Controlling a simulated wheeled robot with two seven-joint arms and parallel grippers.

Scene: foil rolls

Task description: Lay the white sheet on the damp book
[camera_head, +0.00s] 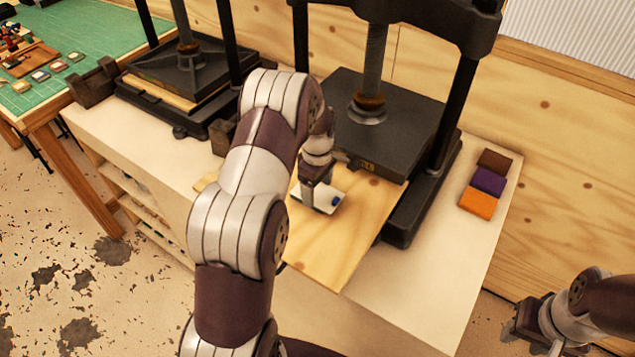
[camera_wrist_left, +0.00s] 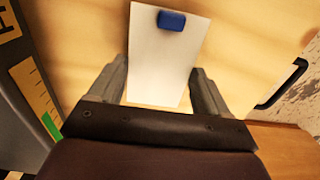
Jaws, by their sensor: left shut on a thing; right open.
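The white sheet (camera_head: 308,192) shows beside my left gripper (camera_head: 318,196), low over a light wooden board (camera_head: 350,245) in front of the right press. In the left wrist view the sheet (camera_wrist_left: 160,65) lies between the two fingers of my left gripper (camera_wrist_left: 158,92), which is shut on it. A small blue block (camera_wrist_left: 172,20) is at the sheet's far end. I cannot make out the damp book; my left arm hides part of the bench. My right gripper (camera_head: 520,325) is open and empty at the lower right, away from the bench.
The right press (camera_head: 385,125) has a black plate and posts close behind the sheet. Another press (camera_head: 180,75) stands at the left. Brown (camera_head: 494,162), purple (camera_head: 488,182) and orange (camera_head: 478,203) blocks lie on the right of the bench. The bench's front right is clear.

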